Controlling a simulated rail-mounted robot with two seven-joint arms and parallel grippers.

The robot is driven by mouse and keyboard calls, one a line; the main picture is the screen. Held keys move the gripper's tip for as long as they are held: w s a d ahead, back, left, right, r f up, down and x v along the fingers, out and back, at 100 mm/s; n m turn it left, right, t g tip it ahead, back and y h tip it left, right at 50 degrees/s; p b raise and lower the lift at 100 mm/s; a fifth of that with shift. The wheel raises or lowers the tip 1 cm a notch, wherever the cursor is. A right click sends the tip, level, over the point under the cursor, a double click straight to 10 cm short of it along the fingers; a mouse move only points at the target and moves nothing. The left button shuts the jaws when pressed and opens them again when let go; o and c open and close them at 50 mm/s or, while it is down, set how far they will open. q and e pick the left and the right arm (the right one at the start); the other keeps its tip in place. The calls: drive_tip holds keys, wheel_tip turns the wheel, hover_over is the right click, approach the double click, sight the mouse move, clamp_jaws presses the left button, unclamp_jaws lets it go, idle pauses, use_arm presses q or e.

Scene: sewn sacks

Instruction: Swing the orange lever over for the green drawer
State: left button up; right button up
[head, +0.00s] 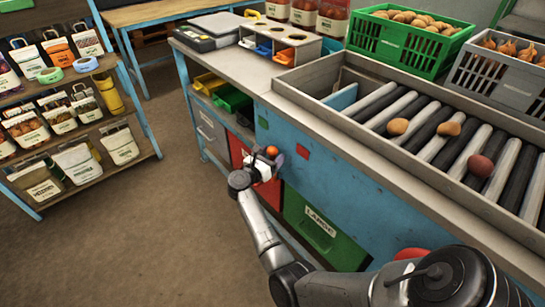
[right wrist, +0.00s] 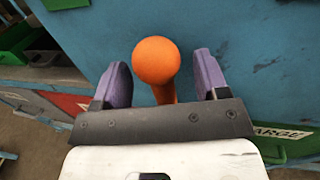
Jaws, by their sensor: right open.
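The orange lever (head: 271,150) has a round knob and stands out from the blue front of the bench. In the right wrist view the lever (right wrist: 156,60) shows its knob and short stem between two purple fingers. My right gripper (head: 266,160) is open around the lever, and it also shows in the right wrist view (right wrist: 160,72). A gap shows on both sides of the knob. The green drawer (head: 318,228), labelled LARGE, is in the bench front below right of the gripper and looks closed. The lever's base is hidden. My left gripper is out of view.
A red drawer (head: 238,150) is left of the green one. A green square (head: 263,122) and a red square (head: 303,152) mark the panel near the lever. A roller conveyor (head: 440,140) runs along the bench top. The floor (head: 150,225) in front is clear.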

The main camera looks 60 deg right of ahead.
drive_tip(key=shift+d, duration=0.3)
